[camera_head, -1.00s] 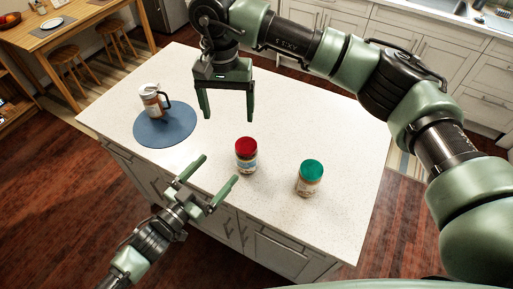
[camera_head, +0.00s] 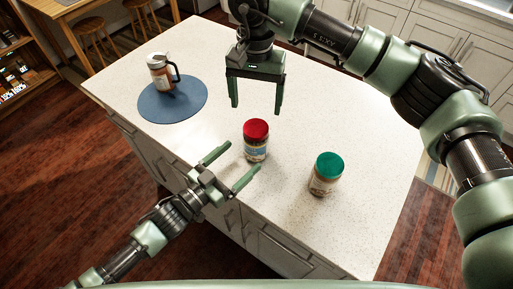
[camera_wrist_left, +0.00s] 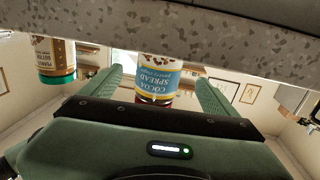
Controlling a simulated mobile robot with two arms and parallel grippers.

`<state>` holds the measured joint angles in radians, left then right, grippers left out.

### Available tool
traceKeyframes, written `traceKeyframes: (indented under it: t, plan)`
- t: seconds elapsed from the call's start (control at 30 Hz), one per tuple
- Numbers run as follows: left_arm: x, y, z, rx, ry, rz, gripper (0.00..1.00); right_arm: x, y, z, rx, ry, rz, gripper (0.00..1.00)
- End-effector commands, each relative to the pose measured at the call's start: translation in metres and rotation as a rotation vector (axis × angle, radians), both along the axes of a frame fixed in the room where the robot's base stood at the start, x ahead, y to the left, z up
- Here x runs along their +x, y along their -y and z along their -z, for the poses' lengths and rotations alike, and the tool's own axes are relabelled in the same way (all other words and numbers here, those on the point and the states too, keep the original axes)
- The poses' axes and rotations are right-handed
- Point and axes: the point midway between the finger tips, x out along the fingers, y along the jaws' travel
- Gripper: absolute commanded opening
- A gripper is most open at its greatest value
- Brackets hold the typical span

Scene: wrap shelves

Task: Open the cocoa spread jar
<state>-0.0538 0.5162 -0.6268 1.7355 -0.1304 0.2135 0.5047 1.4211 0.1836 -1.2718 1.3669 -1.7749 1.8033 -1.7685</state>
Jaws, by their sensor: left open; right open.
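The cocoa spread jar (camera_head: 257,147) stands upright on the white counter, with a red lid (camera_head: 256,128) on it. In the left wrist view the jar (camera_wrist_left: 158,80) appears upside down, its label reading "COCOA SPREAD", in the gap between the two fingers. My left gripper (camera_head: 244,156) is open and low at the counter's front edge, its fingertips close to the jar; whether they touch it I cannot tell. My right gripper (camera_head: 257,108) is open and empty, pointing down, and appears just above and behind the red lid.
A green-lidded jar (camera_head: 326,175) stands to the right of the cocoa jar; it also shows in the left wrist view (camera_wrist_left: 57,62). A handled container (camera_head: 161,72) stands on a round blue mat (camera_head: 150,106) at the left. The counter (camera_head: 335,120) is otherwise clear.

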Motion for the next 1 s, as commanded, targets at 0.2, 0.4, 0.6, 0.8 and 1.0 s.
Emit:
traceKeyframes:
  t: [0.2, 0.4, 0.6, 0.8, 1.0]
  plan:
    - [0.025, 0.023, -0.002, -0.001, 0.003, 0.0, 0.9, 0.0, 0.0, -0.001, 0.0, 0.0, 0.0, 0.81]
    - [0.044, 0.04, -0.002, -0.001, 0.001, 0.0, 0.9, 0.0, 0.0, -0.001, 0.0, 0.0, 0.0, 0.81]
    - [0.051, 0.048, -0.001, 0.0, 0.0, 0.001, 0.9, 0.0, 0.0, -0.001, 0.0, 0.0, 0.0, 0.81]
    - [0.052, 0.048, -0.001, 0.0, 0.0, 0.001, 0.9, 0.0, 0.0, -0.001, 0.0, 0.0, 0.0, 0.81]
    - [0.052, 0.048, -0.001, 0.0, 0.0, 0.001, 0.45, 0.0, 0.0, -0.001, 0.0, 0.0, 0.0, 0.81]
